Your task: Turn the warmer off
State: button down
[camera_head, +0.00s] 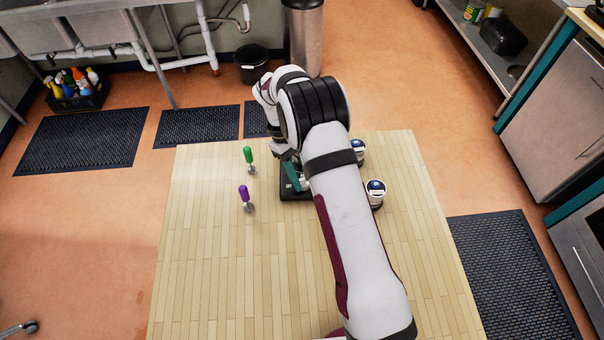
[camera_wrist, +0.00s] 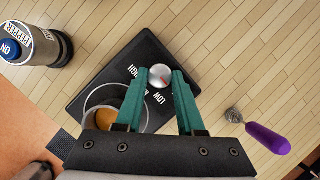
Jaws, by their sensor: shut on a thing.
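The warmer (camera_wrist: 102,78) is a flat black plate on the wooden table, with white lettering that includes "HIGH" and "LOW". In the head view the warmer (camera_head: 292,194) shows partly, beside and under my arm. Its silver round knob (camera_wrist: 160,75) has a red mark and sits between my fingertips. My gripper (camera_wrist: 161,80) has teal fingers shut on the knob. A metal cup (camera_wrist: 104,97) with orange-brown contents stands on the warmer, partly hidden behind my left finger. In the head view my gripper (camera_head: 291,176) is partly hidden by my arm.
Two blue-topped containers (camera_head: 376,190) (camera_head: 358,148) stand right of my arm. The left side of the wooden table (camera_head: 205,260) is clear.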

dwell(0.3)
jog(key=c, duration=0.5)
grip_release()
jog(key=v, duration=1.5)
jog(key=shift+a+r, duration=0.2)
jog(key=shift+r, duration=0.2)
